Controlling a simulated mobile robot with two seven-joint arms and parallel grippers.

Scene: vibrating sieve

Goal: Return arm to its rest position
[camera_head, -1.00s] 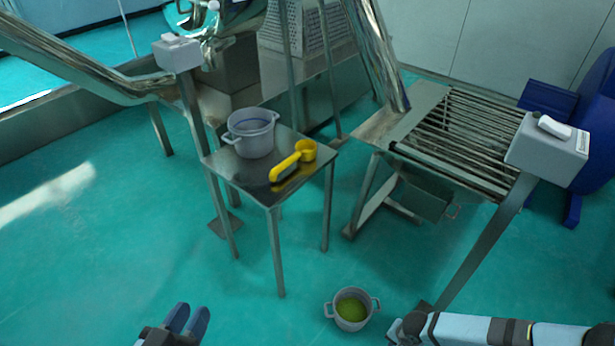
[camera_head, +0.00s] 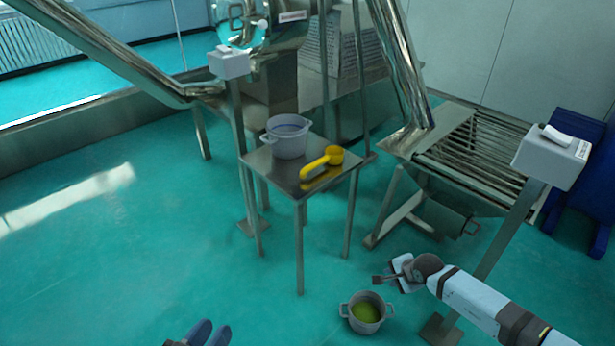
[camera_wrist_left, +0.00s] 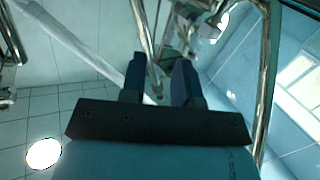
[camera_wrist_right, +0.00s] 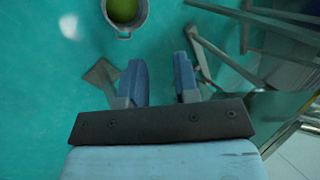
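My left gripper (camera_head: 208,332) shows at the bottom edge of the head view, below the table and over open floor. Its two blue fingers stand apart with nothing between them in the left wrist view (camera_wrist_left: 158,80). My right gripper (camera_head: 385,278) is at the lower right of the head view, up and right of the floor pot as seen there. In the right wrist view its fingers (camera_wrist_right: 158,75) are apart and empty. A grey two-handled pot (camera_head: 367,312) with green contents stands on the floor; it also shows in the right wrist view (camera_wrist_right: 125,15).
A small metal table (camera_head: 262,165) carries a grey pot (camera_head: 288,138) and a yellow scoop (camera_head: 322,163). A slatted metal machine (camera_head: 480,150) and a control box on a post (camera_head: 552,157) stand at the right. The floor at left is clear.

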